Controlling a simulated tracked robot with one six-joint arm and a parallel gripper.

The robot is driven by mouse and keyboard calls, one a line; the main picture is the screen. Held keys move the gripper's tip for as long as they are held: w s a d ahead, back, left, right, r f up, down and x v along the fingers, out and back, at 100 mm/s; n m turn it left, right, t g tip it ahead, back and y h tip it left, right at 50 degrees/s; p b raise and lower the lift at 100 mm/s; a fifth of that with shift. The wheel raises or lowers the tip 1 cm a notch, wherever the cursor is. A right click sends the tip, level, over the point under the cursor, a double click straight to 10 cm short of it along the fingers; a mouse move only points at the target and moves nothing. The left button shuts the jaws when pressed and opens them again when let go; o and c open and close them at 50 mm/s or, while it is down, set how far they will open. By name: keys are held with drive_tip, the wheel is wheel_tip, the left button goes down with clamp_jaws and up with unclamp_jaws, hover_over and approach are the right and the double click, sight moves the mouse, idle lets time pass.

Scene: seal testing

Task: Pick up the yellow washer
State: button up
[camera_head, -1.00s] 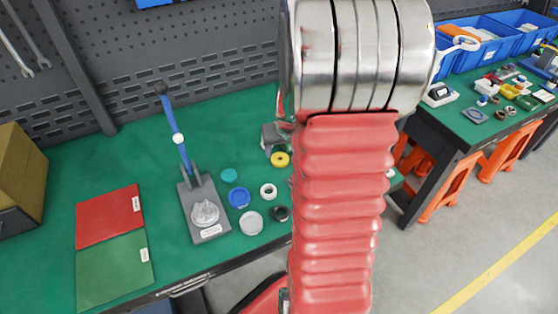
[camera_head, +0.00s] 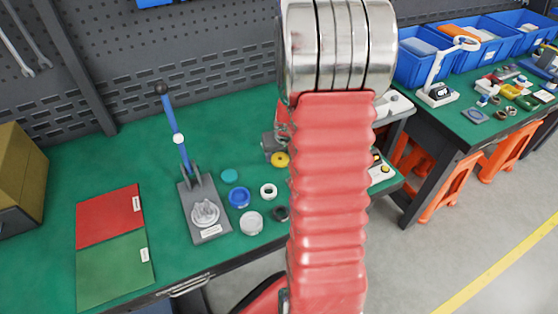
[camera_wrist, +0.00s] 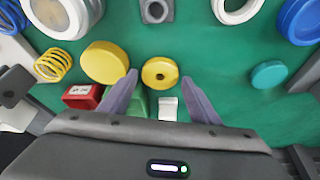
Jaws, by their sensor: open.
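The yellow washer (camera_wrist: 160,73) lies flat on the green bench top, a round disc with a small dark hole. My gripper (camera_wrist: 158,78) is open and empty. In the wrist view its two grey fingertips appear on either side of the washer's lower edge. I cannot tell how high they are above the bench. In the head view my arm hides most of the gripper.
A larger plain yellow disc (camera_wrist: 104,62) is close by the left finger, with a yellow spring (camera_wrist: 53,66) beyond. Red (camera_wrist: 82,96), green and white (camera_wrist: 168,108) pieces lie near the fingers. A teal disc (camera_wrist: 269,74) lies right, with bare bench between.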

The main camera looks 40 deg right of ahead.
drive_tip(key=shift+w+d+f, duration=0.1)
drive_tip(key=shift+w+f, duration=0.05)
drive_tip(key=shift+f, duration=0.35)
drive_tip(key=shift+c, duration=0.6)
drive_tip(key=c, duration=0.5)
